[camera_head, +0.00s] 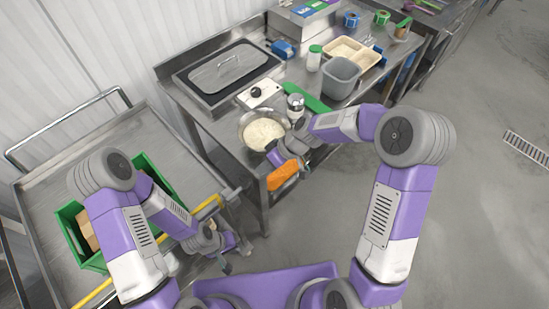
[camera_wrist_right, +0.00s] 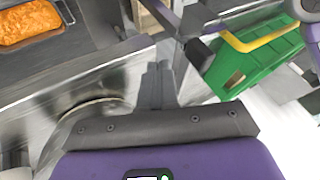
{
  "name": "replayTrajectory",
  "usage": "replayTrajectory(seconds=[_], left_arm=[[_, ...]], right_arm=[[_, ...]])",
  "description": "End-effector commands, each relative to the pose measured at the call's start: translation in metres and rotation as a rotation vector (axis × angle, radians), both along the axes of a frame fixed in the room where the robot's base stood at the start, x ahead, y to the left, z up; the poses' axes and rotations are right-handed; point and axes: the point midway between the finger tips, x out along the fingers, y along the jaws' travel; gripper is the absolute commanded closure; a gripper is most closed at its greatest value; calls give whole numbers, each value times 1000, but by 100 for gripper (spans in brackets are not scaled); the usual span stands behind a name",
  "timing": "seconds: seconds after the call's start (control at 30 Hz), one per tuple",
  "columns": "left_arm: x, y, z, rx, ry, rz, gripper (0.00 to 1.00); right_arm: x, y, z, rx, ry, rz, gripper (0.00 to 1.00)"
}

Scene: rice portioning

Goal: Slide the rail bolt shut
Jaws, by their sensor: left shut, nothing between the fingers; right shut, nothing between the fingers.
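The yellow rail (camera_head: 207,207) runs along the cart's near side, and it also shows in the right wrist view (camera_wrist_right: 262,38). A grey and dark fitting (camera_wrist_right: 200,52) sits by the rail's end in that view; I cannot tell for sure that it is the rail bolt or how far it is slid. My left gripper (camera_head: 226,267) is shut and empty, low beside the cart, just off the rail's near side. My right gripper (camera_wrist_right: 157,85) is shut and empty; in the head view its hand is beside the rice bowl (camera_head: 243,132), above the counter's front edge.
A green crate (camera_head: 70,222) with brown boxes stands on the metal cart (camera_head: 40,180). The steel counter holds a grey tub (camera_head: 341,77), a cream tray (camera_head: 347,47), a shaker and a lidded pan. Floor on the right is clear.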

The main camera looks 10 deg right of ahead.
Motion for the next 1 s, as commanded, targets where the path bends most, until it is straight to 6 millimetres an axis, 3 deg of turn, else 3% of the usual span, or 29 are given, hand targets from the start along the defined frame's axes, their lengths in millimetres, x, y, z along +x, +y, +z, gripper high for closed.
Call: replayTrajectory(seconds=[0.23, 0.67, 1.0], left_arm=[[0, 0, 2, 0, 0, 0, 100], [0, 0, 2, 0, 0, 0, 100], [0, 0, -14, 0, 0, 0, 100]], right_arm=[[-19, 25, 4, 1, -1, 2, 100], [-22, 29, 3, 1, -1, 0, 100], [-46, 62, 2, 1, -1, 2, 100]])
